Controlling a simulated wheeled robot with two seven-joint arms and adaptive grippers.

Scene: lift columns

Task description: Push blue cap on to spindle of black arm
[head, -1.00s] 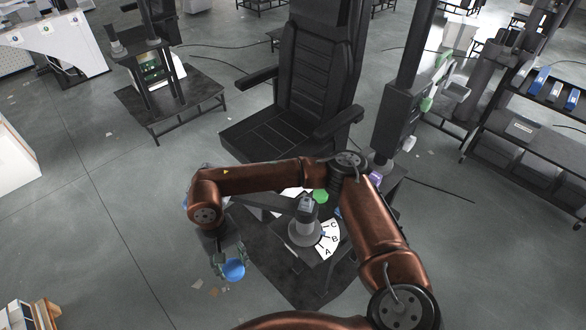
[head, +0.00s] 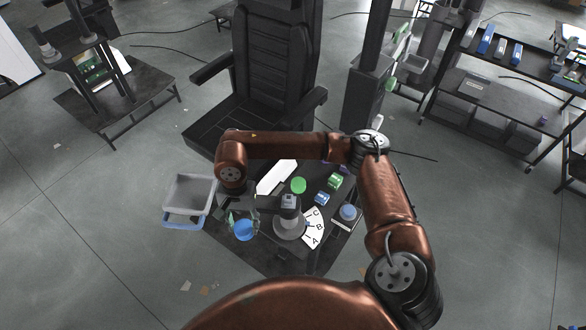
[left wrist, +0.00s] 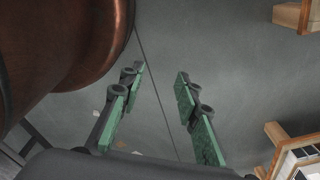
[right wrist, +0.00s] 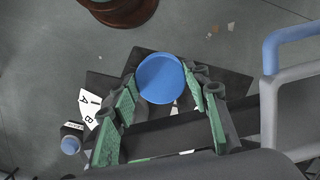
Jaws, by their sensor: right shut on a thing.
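The blue cap (head: 244,231) is held in my right gripper (head: 242,217), which is shut on it just left of the grey post (head: 289,212). In the right wrist view the round blue cap (right wrist: 160,78) sits between the green-padded fingertips. The black arm (right wrist: 180,133) shows in that view as a dark bar below the cap, running between the fingers. Its spindle is hidden, and I cannot tell whether the cap touches it. My left gripper (left wrist: 160,75) is open and empty above bare floor; it is out of the head view.
A dial plate lettered A, B, C (head: 315,228) fans out right of the post. A green disc (head: 298,185), a green block (head: 334,181), a blue block (head: 321,199) and a blue button box (head: 347,213) are nearby. A grey tray (head: 189,192) stands left. A black chair (head: 262,90) stands behind.

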